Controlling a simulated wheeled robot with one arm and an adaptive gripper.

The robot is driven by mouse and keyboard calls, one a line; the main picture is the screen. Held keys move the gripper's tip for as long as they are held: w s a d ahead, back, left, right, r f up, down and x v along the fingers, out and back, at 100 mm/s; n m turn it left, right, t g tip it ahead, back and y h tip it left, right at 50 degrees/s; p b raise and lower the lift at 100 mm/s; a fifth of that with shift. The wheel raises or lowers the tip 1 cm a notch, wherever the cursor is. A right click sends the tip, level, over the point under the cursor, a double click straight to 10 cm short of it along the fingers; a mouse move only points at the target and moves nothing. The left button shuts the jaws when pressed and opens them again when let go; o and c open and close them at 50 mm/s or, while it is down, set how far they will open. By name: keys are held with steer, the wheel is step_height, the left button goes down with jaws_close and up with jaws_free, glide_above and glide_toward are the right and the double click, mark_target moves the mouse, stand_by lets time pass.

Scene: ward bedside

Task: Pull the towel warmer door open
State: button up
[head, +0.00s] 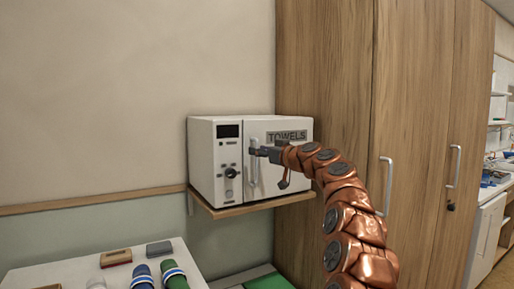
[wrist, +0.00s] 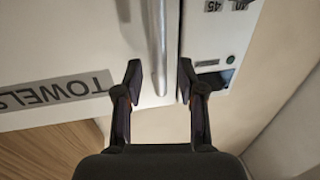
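The towel warmer (head: 229,192) is a white box on a small wooden wall shelf. Its door (head: 300,126), marked TOWELS, looks shut and flush with the control panel. The door also shows upside down in the wrist view (wrist: 60,45). A pale vertical bar handle (head: 253,175) runs along the door's left edge; it shows in the wrist view (wrist: 157,35) too. My gripper (wrist: 158,78) is open, with one finger on each side of the handle bar, and gaps show on both sides. In the head view my gripper (head: 258,152) is at the handle, partly covering it.
The control panel (head: 229,158) with a dark display and knob is left of the handle. The wooden shelf (head: 250,204) lies under the warmer. A tall wooden cabinet (head: 325,60) stands close on the right. A white surface (head: 60,277) with rolled towels (head: 174,276) is at lower left.

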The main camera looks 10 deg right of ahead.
steer(key=shift+w+a+r, duration=0.2)
steer(key=shift+w+a, duration=0.05)
steer(key=shift+w, duration=0.2)
steer(key=shift+w+a+f+p, duration=0.1)
steer(key=shift+w+a+p, duration=0.1)
steer(key=shift+w+p, duration=0.1)
jaws_close()
stand_by(0.4)
